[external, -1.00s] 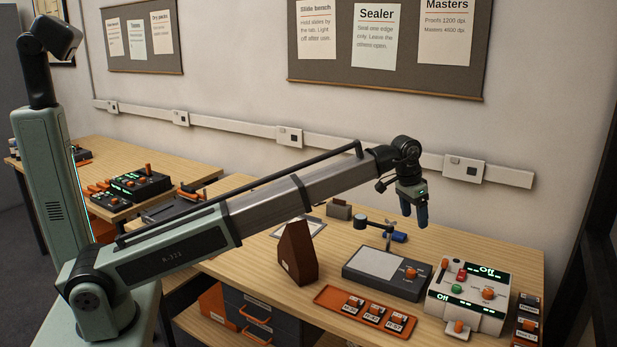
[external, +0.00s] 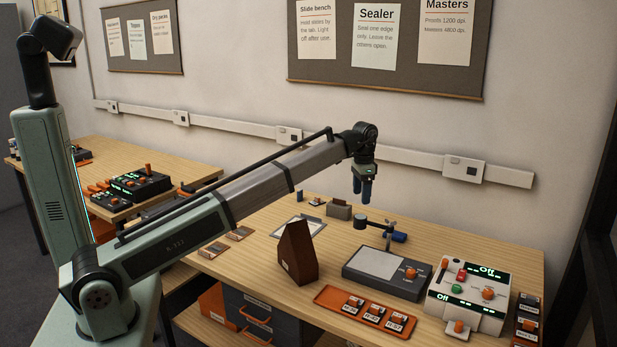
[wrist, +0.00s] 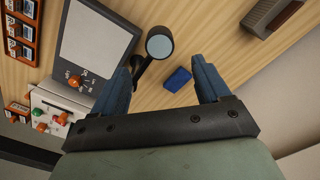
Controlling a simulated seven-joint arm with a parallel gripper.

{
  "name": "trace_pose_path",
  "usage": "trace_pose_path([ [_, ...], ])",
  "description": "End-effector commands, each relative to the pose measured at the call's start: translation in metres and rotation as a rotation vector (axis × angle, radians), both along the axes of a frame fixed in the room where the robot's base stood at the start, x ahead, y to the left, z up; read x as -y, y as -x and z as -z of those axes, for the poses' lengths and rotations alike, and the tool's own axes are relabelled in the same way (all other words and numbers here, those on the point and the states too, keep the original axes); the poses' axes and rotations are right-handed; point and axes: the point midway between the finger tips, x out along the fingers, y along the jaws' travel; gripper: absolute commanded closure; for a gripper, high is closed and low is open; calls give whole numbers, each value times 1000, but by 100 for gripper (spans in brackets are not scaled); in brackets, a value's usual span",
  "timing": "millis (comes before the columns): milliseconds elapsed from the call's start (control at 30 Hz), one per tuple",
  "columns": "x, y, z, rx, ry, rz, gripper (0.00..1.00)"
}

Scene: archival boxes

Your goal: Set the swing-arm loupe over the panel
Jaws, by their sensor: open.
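The swing-arm loupe (external: 361,223) is a dark round lens head on a horizontal arm from a post behind the light panel. The panel (external: 377,262) is a pale rectangle in a dark box with an orange knob. The loupe head stands off the panel's back left edge, not above the pale area. In the wrist view the lens (wrist: 159,43) is just beyond my fingers, beside the panel (wrist: 95,40). My gripper (external: 362,196) is open and empty, pointing down above the loupe; its blue fingers also show in the wrist view (wrist: 165,82).
A blue object (external: 396,237) lies behind the panel. An orange tray (external: 363,309) of labelled slides is in front, a brown wedge-shaped box (external: 297,254) to the left, and a white control unit (external: 467,294) to the right. A grey block (external: 339,210) stands behind.

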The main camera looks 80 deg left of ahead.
Motion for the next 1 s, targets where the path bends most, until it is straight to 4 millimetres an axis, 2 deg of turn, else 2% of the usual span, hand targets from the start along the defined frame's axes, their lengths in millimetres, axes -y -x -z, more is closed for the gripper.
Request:
trace_pose_path([
  [33, 1, 1, 11, -2, 1, 0, 24],
  [300, 1, 1, 58, -1, 1, -1, 24],
  [500, 1, 1, 84, 0, 0, -2, 24],
  [700, 1, 0, 97, 1, 0, -2, 24],
  [1000, 1, 0, 100, 2, 0, -2, 24],
])
